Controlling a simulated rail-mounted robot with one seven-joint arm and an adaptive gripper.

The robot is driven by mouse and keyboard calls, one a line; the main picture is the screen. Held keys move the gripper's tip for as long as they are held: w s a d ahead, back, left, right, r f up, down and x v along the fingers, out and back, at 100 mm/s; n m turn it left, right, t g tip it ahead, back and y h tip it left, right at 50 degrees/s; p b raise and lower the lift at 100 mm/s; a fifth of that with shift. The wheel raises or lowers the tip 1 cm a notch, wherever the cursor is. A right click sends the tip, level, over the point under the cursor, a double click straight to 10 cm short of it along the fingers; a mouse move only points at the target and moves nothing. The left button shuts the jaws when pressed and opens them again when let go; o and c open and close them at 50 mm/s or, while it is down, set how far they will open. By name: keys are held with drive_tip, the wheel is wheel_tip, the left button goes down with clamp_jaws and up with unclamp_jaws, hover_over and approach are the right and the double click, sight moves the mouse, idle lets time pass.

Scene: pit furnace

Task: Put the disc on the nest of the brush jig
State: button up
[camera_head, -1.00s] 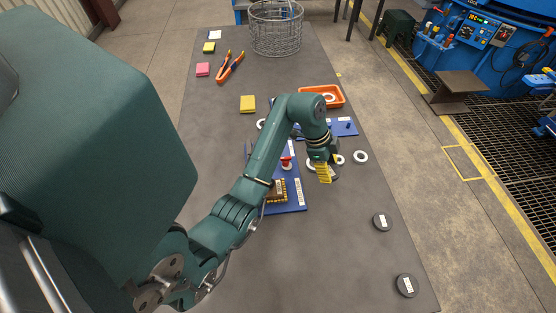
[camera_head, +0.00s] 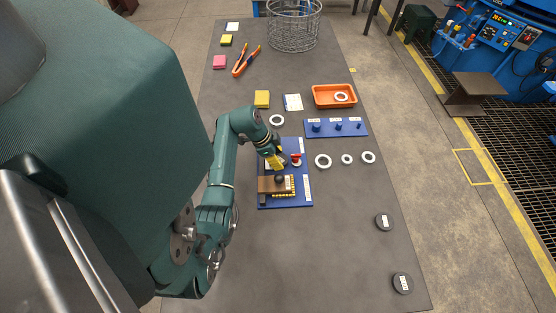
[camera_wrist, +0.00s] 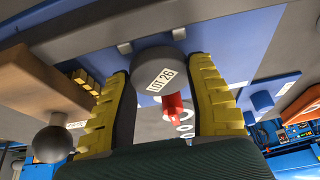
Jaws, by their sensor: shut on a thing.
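A grey disc (camera_wrist: 150,60) with a "LOT 26" label is between the two yellow-padded fingers of my gripper (camera_wrist: 158,75) in the wrist view. In the head view my gripper (camera_head: 276,162) is over the upper left part of the brush jig, a blue plate (camera_head: 301,202). The jig carries a wooden block (camera_head: 268,184) with a dark ball knob, over a yellow toothed strip, and a red-handled part (camera_head: 296,160). In the wrist view the block (camera_wrist: 40,95) is left of my fingers and the red handle (camera_wrist: 172,104) is behind the disc. I cannot make out the nest; my gripper covers part of the plate.
Two dark labelled discs (camera_head: 384,222) (camera_head: 402,283) lie at the right. Several white rings (camera_head: 323,167) lie right of the jig. A blue peg board (camera_head: 350,129) and orange tray (camera_head: 326,103) stand beyond. The near tabletop is clear.

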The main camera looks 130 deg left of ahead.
drive_tip(key=shift+f, duration=0.4)
drive_tip(key=shift+f, duration=0.15)
drive_tip(key=o, duration=1.1)
drive_tip(key=shift+o, duration=0.2)
drive_tip(key=p+v, duration=0.1)
drive_tip(key=v, duration=1.1)
drive_tip(key=shift+p, duration=0.35)
